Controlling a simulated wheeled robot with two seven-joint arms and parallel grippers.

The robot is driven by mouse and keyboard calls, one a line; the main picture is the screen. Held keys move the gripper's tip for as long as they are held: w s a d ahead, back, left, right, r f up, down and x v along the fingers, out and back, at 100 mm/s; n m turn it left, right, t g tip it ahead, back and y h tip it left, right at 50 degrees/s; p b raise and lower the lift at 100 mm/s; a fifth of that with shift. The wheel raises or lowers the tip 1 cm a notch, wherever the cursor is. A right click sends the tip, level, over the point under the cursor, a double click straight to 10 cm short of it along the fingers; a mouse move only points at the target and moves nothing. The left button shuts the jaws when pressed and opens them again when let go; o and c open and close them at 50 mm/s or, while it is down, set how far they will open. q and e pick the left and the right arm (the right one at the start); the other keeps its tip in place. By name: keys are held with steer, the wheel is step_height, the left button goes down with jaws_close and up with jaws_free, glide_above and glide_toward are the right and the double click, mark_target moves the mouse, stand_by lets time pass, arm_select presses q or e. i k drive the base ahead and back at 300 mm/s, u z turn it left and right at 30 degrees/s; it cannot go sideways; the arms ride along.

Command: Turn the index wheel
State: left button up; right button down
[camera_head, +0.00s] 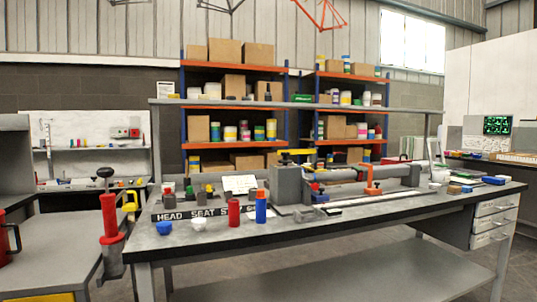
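A grey bench fixture (290,186) stands on the long workbench (330,221), with a yellow bar (298,152) on top. A horizontal grey assembly with orange parts (373,188) extends from it to the right. I cannot clearly make out an index wheel; any wheel on the fixture is too small or hidden from this angle. Neither of my grippers is in view.
A labelled rack (196,216), a red cylinder (234,212), a blue bottle (261,207) and small cups stand left of the fixture. A red pump-like tool (110,215) stands at the bench's left end. The bench's front strip is mostly clear.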

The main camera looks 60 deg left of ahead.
mark_target(284, 161)
steer(key=u, duration=1.5)
